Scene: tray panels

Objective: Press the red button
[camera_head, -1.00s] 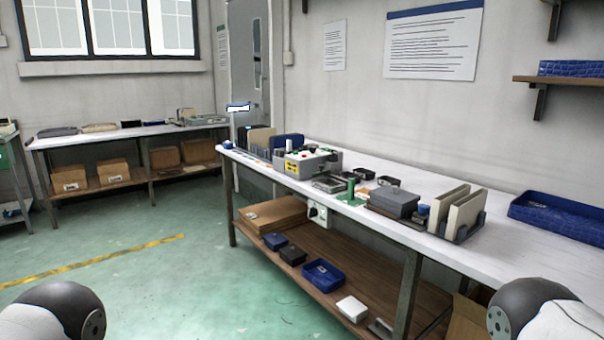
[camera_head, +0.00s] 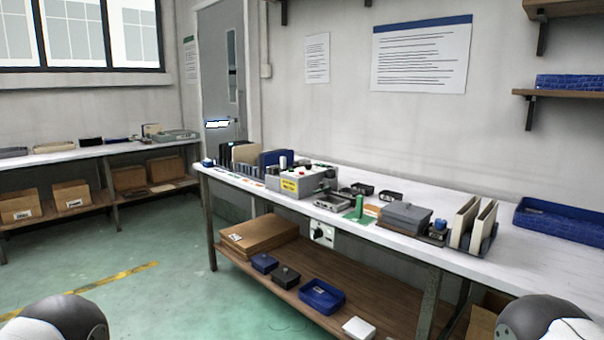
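A grey control box (camera_head: 303,181) with a yellow label stands on the white workbench, left of its middle. The box is well ahead of me. Only rounded parts of my two arms show at the bottom left and bottom right corners. Neither of my grippers is in view.
The long white workbench (camera_head: 350,178) carries a green cylinder (camera_head: 359,206), a grey lidded box (camera_head: 405,216), upright panels in a rack (camera_head: 474,222) and a blue tray (camera_head: 560,222). Its lower shelf holds bins and cardboard. Green floor (camera_head: 180,290) is free in front.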

